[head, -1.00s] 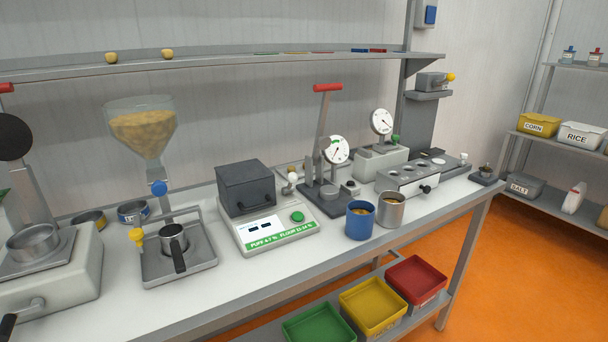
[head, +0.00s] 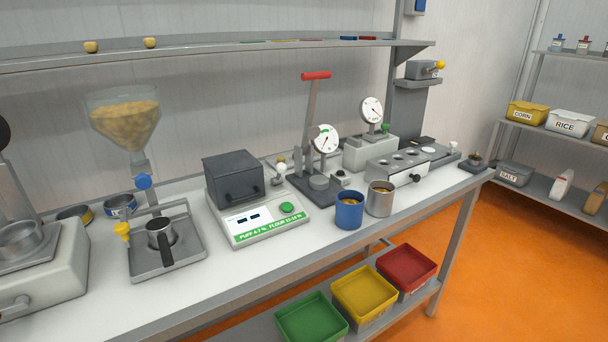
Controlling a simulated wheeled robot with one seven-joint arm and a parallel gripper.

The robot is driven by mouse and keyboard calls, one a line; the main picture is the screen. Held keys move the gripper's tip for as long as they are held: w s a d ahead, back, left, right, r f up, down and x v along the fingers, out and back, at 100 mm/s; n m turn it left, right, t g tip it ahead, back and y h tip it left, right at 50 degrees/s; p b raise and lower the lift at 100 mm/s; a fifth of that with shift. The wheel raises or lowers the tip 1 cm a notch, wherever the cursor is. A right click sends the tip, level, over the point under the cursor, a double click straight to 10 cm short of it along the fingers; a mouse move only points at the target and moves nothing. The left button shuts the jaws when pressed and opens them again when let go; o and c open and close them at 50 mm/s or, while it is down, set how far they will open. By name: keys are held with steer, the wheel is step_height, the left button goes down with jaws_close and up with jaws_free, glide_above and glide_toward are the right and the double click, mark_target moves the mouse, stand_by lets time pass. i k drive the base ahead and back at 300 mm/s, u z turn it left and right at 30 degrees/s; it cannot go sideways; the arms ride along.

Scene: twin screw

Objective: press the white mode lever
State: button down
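A small white knob (head: 282,168) stands at the right back of the moisture meter (head: 268,220), which has a dark grey box, a green button and a "PUFF / FLOUR" label. A second small white knob (head: 453,145) is at the right end of the long grey block with round holes (head: 400,166). I cannot tell from this view which white knob is the mode lever. My gripper is not in view.
A blue cup (head: 348,211) and a metal cup (head: 380,200) stand near the bench's front edge. A red-handled press (head: 316,135) and dial gauges stand behind them. A hopper (head: 125,120) and a metal portafilter tray (head: 165,245) are at left. Orange floor lies open at right.

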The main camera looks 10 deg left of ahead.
mark_target(280, 168)
steer(key=z, duration=1.8)
steer(key=k, duration=1.45)
steer(key=u, duration=1.6)
steer(key=i, duration=0.95)
steer(key=u, duration=0.05)
